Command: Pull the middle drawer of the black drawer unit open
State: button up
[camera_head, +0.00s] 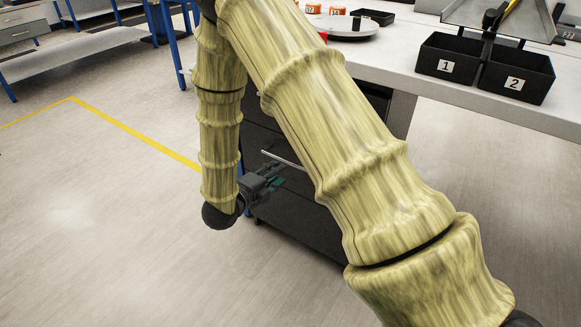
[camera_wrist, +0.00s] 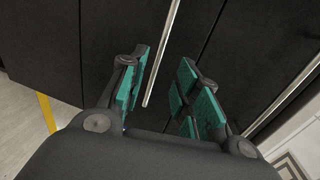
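The black drawer unit (camera_head: 300,219) stands under the white bench, partly hidden behind my arm. A thin light bar handle (camera_head: 283,159) shows on its front in the head view. In the wrist view this handle (camera_wrist: 165,50) lies in the gap between my fingers, on what looks like the middle drawer front. My gripper (camera_head: 272,178) is at the unit's front. In the wrist view my gripper (camera_wrist: 162,92) is open, with teal finger pads apart on both sides of the bar and no clear contact. Whether the drawer is fully shut is hidden.
A second bar handle (camera_wrist: 285,103) shows at the right of the wrist view. Black bins numbered 1 (camera_head: 446,66) and 2 (camera_head: 514,82) stand on the bench (camera_head: 400,75). The floor left of the unit is clear, with a yellow line (camera_head: 135,133).

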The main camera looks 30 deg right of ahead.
aim_at(291, 164)
jog(key=b+x, duration=0.1)
jog(key=x, duration=0.7)
jog(key=shift+w+d+f+b, duration=0.1)
jog(key=shift+w+d+b, duration=0.05)
jog(key=shift+d+b, duration=0.25)
jog(key=shift+a, duration=0.1)
jog(key=shift+c, duration=0.2)
grip_shut()
